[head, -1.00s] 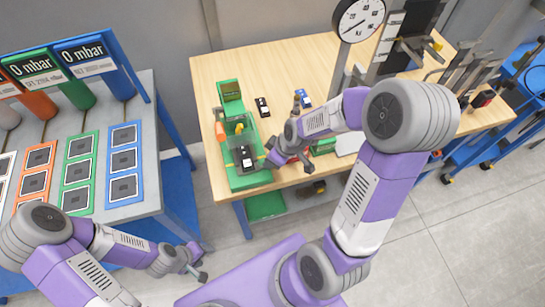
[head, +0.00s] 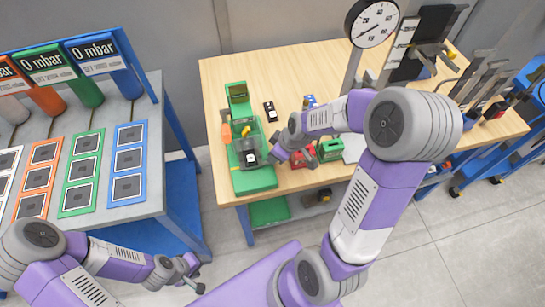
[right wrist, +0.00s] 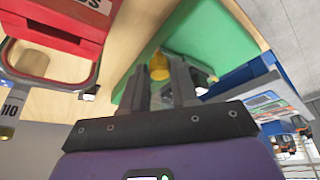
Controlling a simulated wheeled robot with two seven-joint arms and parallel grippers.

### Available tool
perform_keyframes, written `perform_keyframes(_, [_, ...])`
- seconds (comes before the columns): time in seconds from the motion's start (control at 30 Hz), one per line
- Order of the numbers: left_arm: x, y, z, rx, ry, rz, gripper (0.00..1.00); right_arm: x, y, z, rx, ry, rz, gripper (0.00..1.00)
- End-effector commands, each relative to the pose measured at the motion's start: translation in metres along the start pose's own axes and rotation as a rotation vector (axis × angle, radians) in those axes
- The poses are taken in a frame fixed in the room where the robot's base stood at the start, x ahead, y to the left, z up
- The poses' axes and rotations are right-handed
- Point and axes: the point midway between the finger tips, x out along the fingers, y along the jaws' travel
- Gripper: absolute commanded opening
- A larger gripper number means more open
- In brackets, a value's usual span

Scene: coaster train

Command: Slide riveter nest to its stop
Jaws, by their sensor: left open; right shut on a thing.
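The green riveter (head: 256,182) stands on the wooden table, left side. Its nest (head: 247,159) is a dark grey block on the green bed, carrying a small black-and-white part. My right gripper (head: 272,158) is at the nest's right side. In the right wrist view, the right gripper (right wrist: 160,85) is shut on a yellow knob (right wrist: 159,66), with the green bed behind it. The fingers hide part of the knob, and the nest's stop cannot be made out. My left gripper (head: 192,268) is open and empty, low over the floor, away from the table.
A red box (head: 301,153) and a green box (head: 330,150) stand right of the riveter, close to my right wrist. A dark part (head: 270,111) lies behind. A dial gauge (head: 372,24) stands farther back. A grey-topped bench (head: 60,222) is at left.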

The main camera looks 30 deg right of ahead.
Motion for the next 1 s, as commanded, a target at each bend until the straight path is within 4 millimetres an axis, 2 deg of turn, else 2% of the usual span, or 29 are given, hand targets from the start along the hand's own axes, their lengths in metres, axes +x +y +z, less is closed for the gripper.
perform_keyframes(0.07, [0.000,0.000,0.000,0.001,0.000,0.000,0.55,0.000,0.000,0.000,0.003,-0.001,-0.001,0.00])
perform_keyframes(0.1, [0.000,0.000,0.000,0.001,0.000,0.000,0.55,0.000,0.000,0.000,0.002,-0.001,-0.001,0.35])
perform_keyframes(0.23, [0.000,0.000,0.000,0.001,0.000,0.000,0.55,0.000,0.000,-0.001,0.000,-0.001,-0.001,0.54])
perform_keyframes(0.57, [-0.001,0.001,0.000,0.000,0.000,0.000,0.55,-0.004,0.000,-0.001,-0.001,0.000,-0.001,0.54])
perform_keyframes(1.0, [-0.013,0.005,0.001,0.000,0.000,0.000,0.55,-0.068,0.000,-0.002,0.000,0.002,0.001,0.54])
